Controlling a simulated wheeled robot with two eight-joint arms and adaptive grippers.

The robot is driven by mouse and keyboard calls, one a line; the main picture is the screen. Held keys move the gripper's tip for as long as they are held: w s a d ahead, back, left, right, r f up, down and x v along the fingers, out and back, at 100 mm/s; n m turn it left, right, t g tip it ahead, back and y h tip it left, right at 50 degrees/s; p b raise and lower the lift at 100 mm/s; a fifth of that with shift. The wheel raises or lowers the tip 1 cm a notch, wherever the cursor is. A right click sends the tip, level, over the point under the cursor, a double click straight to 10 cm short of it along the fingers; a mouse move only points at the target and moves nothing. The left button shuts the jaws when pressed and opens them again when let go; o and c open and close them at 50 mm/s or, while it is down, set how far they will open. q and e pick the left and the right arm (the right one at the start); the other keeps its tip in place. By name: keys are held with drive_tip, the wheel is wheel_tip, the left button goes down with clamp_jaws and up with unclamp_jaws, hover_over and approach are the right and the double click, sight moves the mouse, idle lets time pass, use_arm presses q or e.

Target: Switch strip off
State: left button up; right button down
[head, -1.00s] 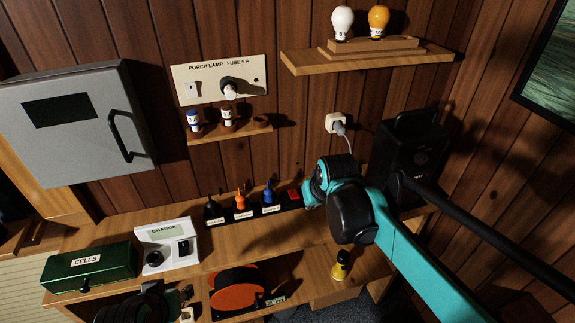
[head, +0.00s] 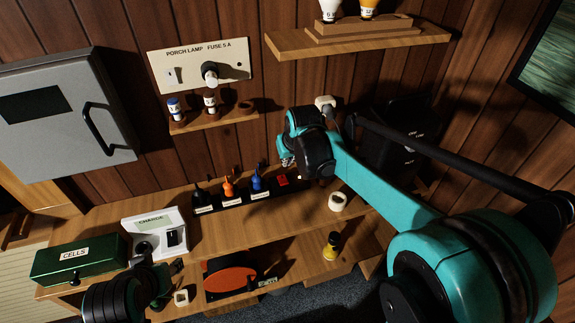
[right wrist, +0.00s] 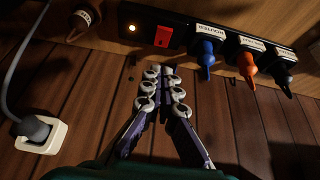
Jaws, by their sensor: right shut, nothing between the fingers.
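The black power strip (head: 232,199) lies along the back of the bench. It holds a black, an orange (head: 228,187) and a blue plug (head: 257,183), with labels in front. Its red switch (head: 282,180) is at the right end. In the right wrist view the red switch (right wrist: 164,36) is ahead of my fingers, beside a small lit lamp (right wrist: 131,28). My right gripper (head: 286,160) is shut and empty, just above the switch end; in its wrist view the fingertips (right wrist: 163,72) appear short of the switch. My left gripper (head: 160,283) is low at left; its jaws are unclear.
A wall socket (head: 325,102) with a plug and grey cord (right wrist: 36,128) is close to my right gripper. A white round object (head: 337,201) stands on the bench to the right. The charger (head: 153,232) and green CELLS box (head: 80,260) stand at left. A fuse shelf (head: 220,120) hangs above.

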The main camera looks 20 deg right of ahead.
drive_tip(key=b, duration=0.2)
hover_over(284, 182)
drive_tip(key=f, duration=0.7)
drive_tip(key=shift+s, duration=0.2)
drive_tip(key=shift+s+f+b, duration=0.2)
drive_tip(key=shift+f+b, duration=0.15)
drive_tip(key=shift+f, duration=0.3)
drive_tip(key=shift+s+f+b, duration=0.2)
drive_tip(key=shift+f+b, duration=0.1)
drive_tip(key=shift+f, duration=0.3)
drive_tip(key=shift+s+f, duration=0.3)
drive_tip(key=shift+f, duration=0.25)
